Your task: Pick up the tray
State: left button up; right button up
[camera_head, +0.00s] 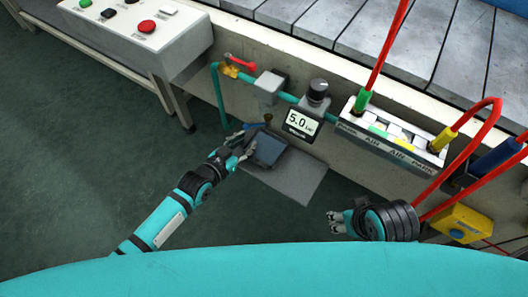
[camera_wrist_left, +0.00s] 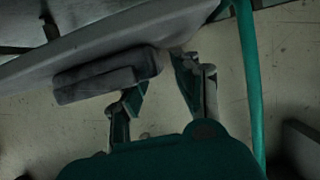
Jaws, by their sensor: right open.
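A small dark blue-grey tray (camera_head: 268,150) lies on a flat grey shelf plate (camera_head: 302,180) low at the side of the conveyor. My left gripper (camera_head: 243,141) is at the tray's left end, and its fingers partly cover that end. In the left wrist view my left gripper (camera_wrist_left: 160,78) has its fingertips apart, with the end of the dark tray (camera_wrist_left: 105,82) close to them. Whether they grip the tray is not clear. My right gripper (camera_head: 339,222) is open and empty, to the right of the shelf plate and apart from it.
A teal pipe (camera_head: 287,97) with a red-handled valve (camera_head: 240,64) and a gauge reading 5.0 (camera_head: 302,123) runs above the tray. A hose panel (camera_head: 395,135) with red hoses and a yellow box (camera_head: 463,223) stand at right. A control box (camera_head: 140,35) is at upper left. The left floor is clear.

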pick_arm(q)
jog(key=shift+x, duration=0.9)
pick_arm(e)
jog(key=shift+w+a+r+t, duration=0.2)
jog(key=shift+w+t, duration=0.15)
jog(key=shift+w, duration=0.25)
jog(key=shift+w+a+r+t, duration=0.15)
jog(key=shift+w+t, duration=0.15)
jog(key=shift+w, duration=0.35)
jog(key=shift+w+a+r+t, duration=0.1)
jog(key=shift+w+a+t, duration=0.1)
jog(key=shift+w+t, duration=0.3)
pick_arm(q)
jog(key=shift+c, duration=0.2)
pick_arm(e)
jog(key=shift+w, duration=0.1)
pick_arm(q)
grip_shut()
pick_arm(e)
jog(key=shift+f, duration=0.1)
